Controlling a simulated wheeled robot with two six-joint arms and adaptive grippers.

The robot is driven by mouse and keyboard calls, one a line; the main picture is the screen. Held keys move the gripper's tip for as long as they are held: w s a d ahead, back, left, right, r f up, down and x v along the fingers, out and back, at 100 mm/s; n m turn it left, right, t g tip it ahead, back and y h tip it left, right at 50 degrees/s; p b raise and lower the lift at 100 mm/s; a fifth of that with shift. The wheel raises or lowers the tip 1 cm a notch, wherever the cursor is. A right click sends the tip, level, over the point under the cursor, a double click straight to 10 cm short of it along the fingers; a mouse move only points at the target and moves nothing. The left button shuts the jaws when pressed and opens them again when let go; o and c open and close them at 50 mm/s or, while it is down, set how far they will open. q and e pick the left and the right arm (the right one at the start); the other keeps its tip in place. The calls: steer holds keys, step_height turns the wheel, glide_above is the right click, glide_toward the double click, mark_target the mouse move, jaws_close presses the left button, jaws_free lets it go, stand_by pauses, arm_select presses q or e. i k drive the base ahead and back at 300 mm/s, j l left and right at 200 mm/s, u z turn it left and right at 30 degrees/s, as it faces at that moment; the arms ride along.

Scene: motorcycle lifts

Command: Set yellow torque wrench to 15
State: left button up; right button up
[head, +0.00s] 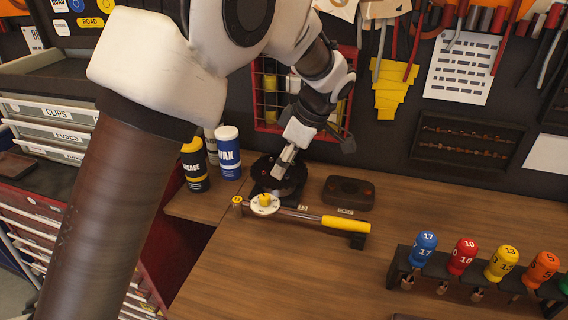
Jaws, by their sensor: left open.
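The yellow torque wrench lies on the wooden bench, its yellow handle (345,223) to the right and its head to the left. A pale round dial (264,205) with a yellow knob in its middle sits near the head end; its markings are too small to read. My left gripper (283,172) points down just above and behind the dial, in front of a dark round base. It is open and appears apart from the wrench. My right gripper is not in view.
A blue-and-white wax can (228,152) and a grease can (194,165) stand left of my gripper. A dark tray (348,193) lies behind the handle. A rack of numbered, coloured screwdrivers (465,275) stands at right. The front middle bench is clear.

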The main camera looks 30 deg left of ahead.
mark_target(237, 201)
steer(key=k, duration=1)
